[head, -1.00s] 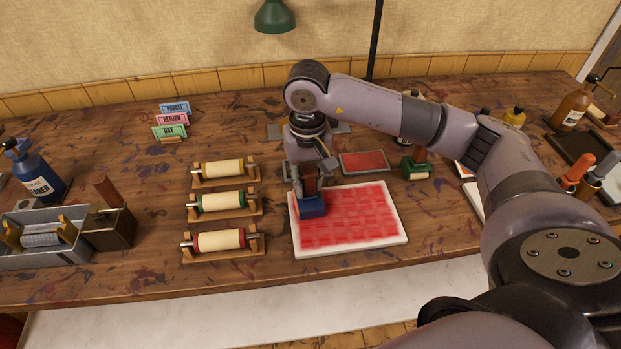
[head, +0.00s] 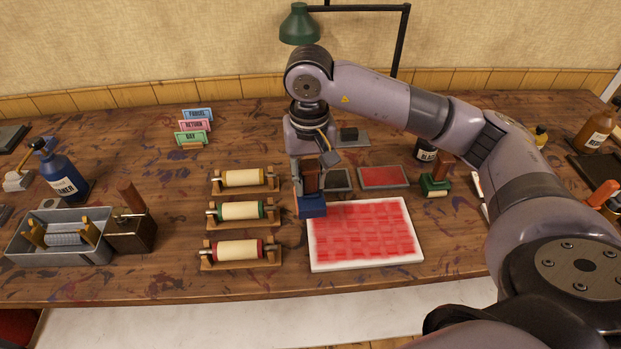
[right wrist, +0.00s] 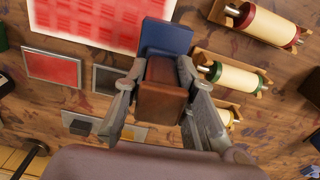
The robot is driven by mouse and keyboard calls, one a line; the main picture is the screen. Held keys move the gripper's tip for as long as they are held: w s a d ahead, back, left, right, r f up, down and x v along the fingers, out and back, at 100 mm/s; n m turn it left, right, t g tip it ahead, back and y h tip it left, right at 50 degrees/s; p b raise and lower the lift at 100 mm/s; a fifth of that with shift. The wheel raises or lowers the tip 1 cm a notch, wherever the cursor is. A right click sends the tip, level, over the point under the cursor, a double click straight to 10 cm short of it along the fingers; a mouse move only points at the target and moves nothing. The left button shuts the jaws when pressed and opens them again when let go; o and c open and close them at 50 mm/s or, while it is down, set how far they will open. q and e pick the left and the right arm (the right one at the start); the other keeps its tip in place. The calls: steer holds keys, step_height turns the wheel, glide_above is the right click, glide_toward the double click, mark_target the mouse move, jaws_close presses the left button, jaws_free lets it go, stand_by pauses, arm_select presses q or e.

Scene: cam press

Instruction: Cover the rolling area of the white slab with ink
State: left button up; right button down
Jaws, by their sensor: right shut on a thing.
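The white slab (head: 416,262) lies on the table, its middle covered with red ink in overlapping patches, with a white border all round. It also shows at the top of the right wrist view (right wrist: 50,33). My right gripper (head: 311,183) is shut on the brown handle (right wrist: 160,92) of a tool with a blue body (head: 312,205). The blue body is at the slab's far left corner; I cannot tell whether it touches the slab. The tool's underside is hidden. My left gripper is not in view.
Several rollers on wooden stands (head: 240,212) stand left of the slab. A red ink pad (head: 383,177) and a dark pad (head: 338,180) lie behind it. A green-bodied tool (head: 435,186) stands behind right. Bare table lies right of the slab.

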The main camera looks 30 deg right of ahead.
steer(key=shift+d+r+p, duration=0.1)
steer(key=shift+r+p, duration=0.25)
steer(key=shift+r, duration=0.75)
